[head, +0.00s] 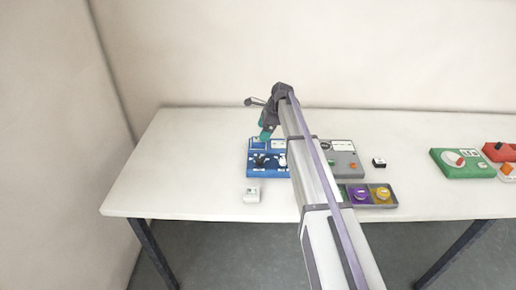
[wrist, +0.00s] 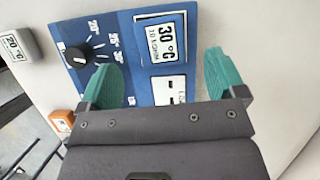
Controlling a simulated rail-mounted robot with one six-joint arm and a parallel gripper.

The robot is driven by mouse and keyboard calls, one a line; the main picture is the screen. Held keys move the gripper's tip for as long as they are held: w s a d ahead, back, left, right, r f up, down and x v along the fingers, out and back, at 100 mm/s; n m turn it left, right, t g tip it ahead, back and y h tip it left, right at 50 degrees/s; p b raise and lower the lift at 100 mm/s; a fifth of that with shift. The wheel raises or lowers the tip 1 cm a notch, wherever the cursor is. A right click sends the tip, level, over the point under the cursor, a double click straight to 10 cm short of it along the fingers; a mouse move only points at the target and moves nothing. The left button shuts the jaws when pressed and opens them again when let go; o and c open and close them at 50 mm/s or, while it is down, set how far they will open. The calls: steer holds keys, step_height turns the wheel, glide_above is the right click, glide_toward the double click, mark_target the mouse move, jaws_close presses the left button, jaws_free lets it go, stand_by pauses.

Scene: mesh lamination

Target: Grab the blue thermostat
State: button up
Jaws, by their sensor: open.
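The blue thermostat (wrist: 172,61), a small blue block with a 30 °C display, shows at the top middle of the wrist view. It sits on a blue panel (wrist: 122,30) with a black dial. In the head view the blue panel (head: 251,171) is on the table and the thermostat (head: 257,144) is at its upper left. My gripper (wrist: 164,75) has teal fingers, open and empty between them, one to each side of the thermostat's lower part in the picture. In the head view my gripper (head: 266,132) is just above the panel's back edge. Contact cannot be told.
A white 20 °C thermostat (head: 253,194) lies in front of the panel. A grey panel (head: 344,160), a tray with purple and yellow knobs (head: 343,196) and a black block (head: 379,162) are to the right. Green (head: 458,160) and red (head: 495,152) devices are farther right. The table's left is clear.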

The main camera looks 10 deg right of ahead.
steer(key=b+x, duration=0.4)
steer(key=x, duration=0.1)
steer(key=shift+d+f+b, duration=0.1)
steer(key=shift+d+b, duration=0.2)
steer(key=shift+a+f, duration=0.2)
steer(key=shift+r, duration=0.3)
steer(key=c, duration=1)
steer(key=shift+c, duration=0.2)
step_height(320, 180, up, 10)
steer(key=p, duration=1)
